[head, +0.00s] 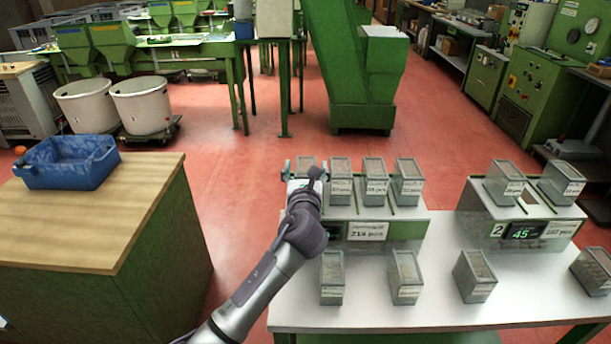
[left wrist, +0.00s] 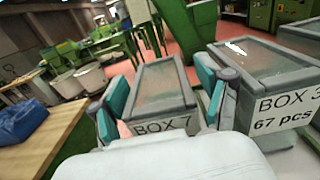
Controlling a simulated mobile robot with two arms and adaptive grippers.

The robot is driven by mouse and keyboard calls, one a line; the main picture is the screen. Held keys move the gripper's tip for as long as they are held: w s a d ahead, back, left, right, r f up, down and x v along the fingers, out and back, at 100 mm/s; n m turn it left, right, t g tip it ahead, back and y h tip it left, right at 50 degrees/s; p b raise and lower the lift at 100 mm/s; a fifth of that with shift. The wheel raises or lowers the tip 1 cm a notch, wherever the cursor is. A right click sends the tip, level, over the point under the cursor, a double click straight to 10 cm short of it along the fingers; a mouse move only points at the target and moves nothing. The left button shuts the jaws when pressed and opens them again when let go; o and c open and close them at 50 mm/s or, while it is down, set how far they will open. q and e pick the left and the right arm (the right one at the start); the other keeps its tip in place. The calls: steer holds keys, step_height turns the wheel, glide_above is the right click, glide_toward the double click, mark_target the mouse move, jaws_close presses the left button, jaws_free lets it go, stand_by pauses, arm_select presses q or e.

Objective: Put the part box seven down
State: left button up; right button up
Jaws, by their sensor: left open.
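Part box seven (left wrist: 160,90), a grey box with a clear top and the label "BOX 7", lies between the two teal finger pads in the left wrist view. In the head view this box (head: 306,163) is at the left end of the back row, mostly hidden by my left gripper (head: 304,172). My left gripper is open, with one finger (left wrist: 112,108) on each side of the box. I cannot tell whether the pads touch it. What lies under the box is hidden. My right gripper is not in view.
Box 3 (left wrist: 268,80) stands close on the right. More boxes (head: 375,182) stand on the raised rack (head: 408,230) and along the front of the white table (head: 385,311). A second stand (head: 522,233) is at right. A wooden counter (head: 85,217) with a blue bin (head: 67,163) is at left.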

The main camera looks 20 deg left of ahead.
arm_select(q)
steer(key=v, duration=1.2)
